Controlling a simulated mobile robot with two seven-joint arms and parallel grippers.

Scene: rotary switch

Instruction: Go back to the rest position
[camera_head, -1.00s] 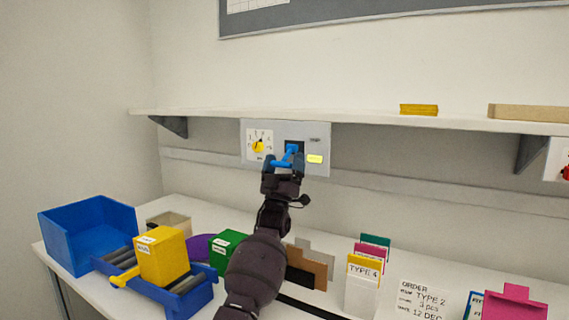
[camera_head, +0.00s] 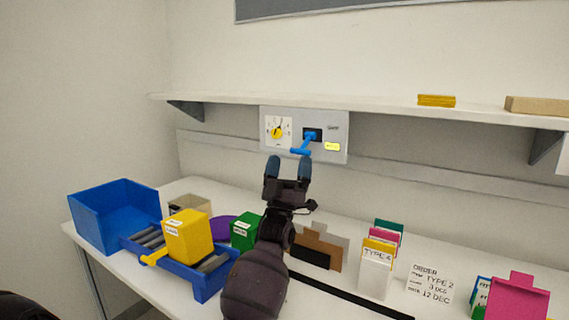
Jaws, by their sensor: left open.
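A grey switch panel (camera_head: 340,119) is mounted on the wall under the shelf. It carries a white dial with a yellow knob (camera_head: 277,132), a blue rotary switch handle (camera_head: 306,143) and a lit yellow label (camera_head: 332,147). The blue handle slants down and to the left from its dark square mount. My left gripper (camera_head: 288,166) is below the handle in the picture, apart from it, with its two blue-tipped fingers spread and nothing between them. My right gripper is not in view.
A blue bin (camera_head: 112,212), a blue roller tray (camera_head: 207,287) with a yellow box (camera_head: 187,238), and a green box (camera_head: 243,231) stand left on the table. Card holders (camera_head: 375,275) and an order card (camera_head: 429,286) stand right. The shelf (camera_head: 380,114) runs above the panel.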

